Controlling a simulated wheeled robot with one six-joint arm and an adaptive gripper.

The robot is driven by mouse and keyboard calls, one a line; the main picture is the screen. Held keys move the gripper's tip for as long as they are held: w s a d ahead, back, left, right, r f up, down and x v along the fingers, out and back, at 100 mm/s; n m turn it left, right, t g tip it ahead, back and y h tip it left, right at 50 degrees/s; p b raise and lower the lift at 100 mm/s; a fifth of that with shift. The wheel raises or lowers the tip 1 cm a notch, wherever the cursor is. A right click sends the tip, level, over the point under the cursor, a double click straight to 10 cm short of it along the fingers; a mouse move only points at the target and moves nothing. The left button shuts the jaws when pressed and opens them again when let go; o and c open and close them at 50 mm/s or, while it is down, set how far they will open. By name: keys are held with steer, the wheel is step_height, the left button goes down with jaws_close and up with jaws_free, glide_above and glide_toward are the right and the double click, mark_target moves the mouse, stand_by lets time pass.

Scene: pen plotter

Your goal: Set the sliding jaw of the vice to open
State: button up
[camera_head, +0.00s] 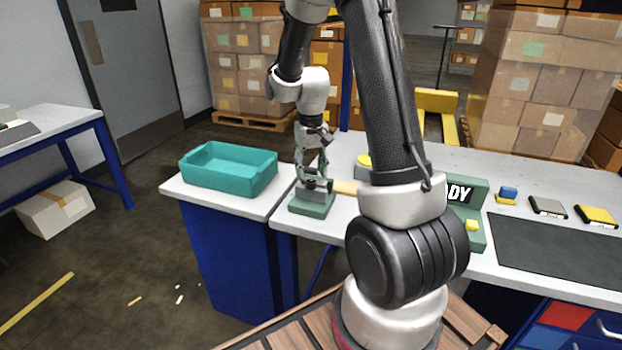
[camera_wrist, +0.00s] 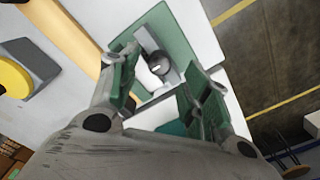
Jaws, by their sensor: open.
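The vice (camera_head: 313,208) stands on the left end of the white worktop, with a green base and grey metal upper parts. In the wrist view its green base (camera_wrist: 176,30) shows beyond my fingers, with a round dark knob (camera_wrist: 159,64) on a pale metal part. My gripper (camera_head: 314,178) points down right over the vice. In the wrist view my gripper (camera_wrist: 163,74) is open, with a green-padded finger on each side of the knob. I cannot tell whether either finger touches it. The sliding jaw's position is unclear, as my fingers partly cover it.
A teal tray (camera_head: 228,188) stands on the side table left of the vice. A tan bar (camera_head: 346,187) lies just right of the vice.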

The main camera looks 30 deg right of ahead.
mark_target(311, 182)
steer(key=shift+f, duration=1.65)
steer(key=shift+s, duration=0.1)
jaws_close()
